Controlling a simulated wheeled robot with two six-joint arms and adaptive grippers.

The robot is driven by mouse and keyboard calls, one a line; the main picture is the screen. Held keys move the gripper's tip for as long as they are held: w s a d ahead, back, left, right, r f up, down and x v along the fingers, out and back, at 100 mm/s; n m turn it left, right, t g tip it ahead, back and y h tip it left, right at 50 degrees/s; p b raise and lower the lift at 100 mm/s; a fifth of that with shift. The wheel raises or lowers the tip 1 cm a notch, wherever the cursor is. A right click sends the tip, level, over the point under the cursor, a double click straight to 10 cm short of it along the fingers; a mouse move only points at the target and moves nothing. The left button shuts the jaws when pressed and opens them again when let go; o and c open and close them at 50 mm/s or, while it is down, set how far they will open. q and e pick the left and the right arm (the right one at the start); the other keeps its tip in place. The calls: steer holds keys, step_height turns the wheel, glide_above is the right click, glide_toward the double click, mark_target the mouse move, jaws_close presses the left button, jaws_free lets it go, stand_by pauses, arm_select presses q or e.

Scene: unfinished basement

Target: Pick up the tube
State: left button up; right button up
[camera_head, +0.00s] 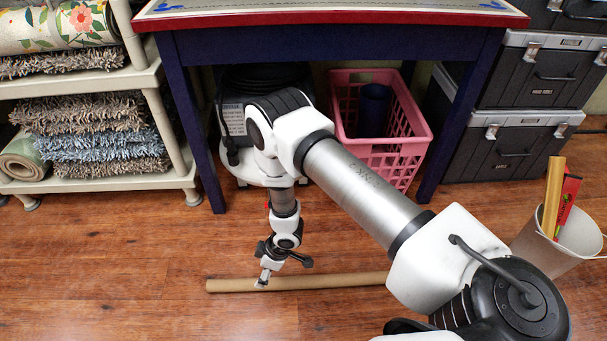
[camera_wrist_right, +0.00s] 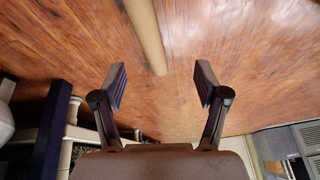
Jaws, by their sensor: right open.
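The tube (camera_head: 335,281) is a long brown cardboard cylinder lying on the wooden floor in front of the table. In the head view its right part is hidden behind my right arm. My right gripper (camera_head: 268,274) is over the tube's left part, pointing down. In the right wrist view the tube (camera_wrist_right: 147,35) runs from the top edge to an end between the open fingers of the gripper (camera_wrist_right: 160,82). Nothing is held. I cannot tell whether a finger touches the tube. My left gripper is not in view.
A dark blue table (camera_head: 330,43) with a red edge stands behind, with a pink basket (camera_head: 408,140) under it. A shelf (camera_head: 100,185) with rugs is at left. Grey cases (camera_head: 500,150) and a white bin (camera_head: 560,250) are at right. The floor at front left is clear.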

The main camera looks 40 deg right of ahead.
steer(key=n+b, duration=0.2)
steer(key=b, duration=0.2)
glide_above(253, 282)
steer(key=d, duration=0.2)
steer(key=f, duration=0.5)
steer(key=s+f, duration=0.1)
steer(key=f, duration=0.1)
steer(key=shift+d+f, duration=0.15)
steer(key=shift+f, duration=0.2)
steer(key=b+x, duration=0.2)
steer(key=x, duration=0.1)
steer(key=b+x, duration=0.3)
steer(key=x, duration=0.1)
steer(key=shift+s, duration=0.2)
steer(key=shift+r, duration=0.2)
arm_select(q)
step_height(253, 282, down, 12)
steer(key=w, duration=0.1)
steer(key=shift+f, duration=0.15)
arm_select(e)
jaws_close()
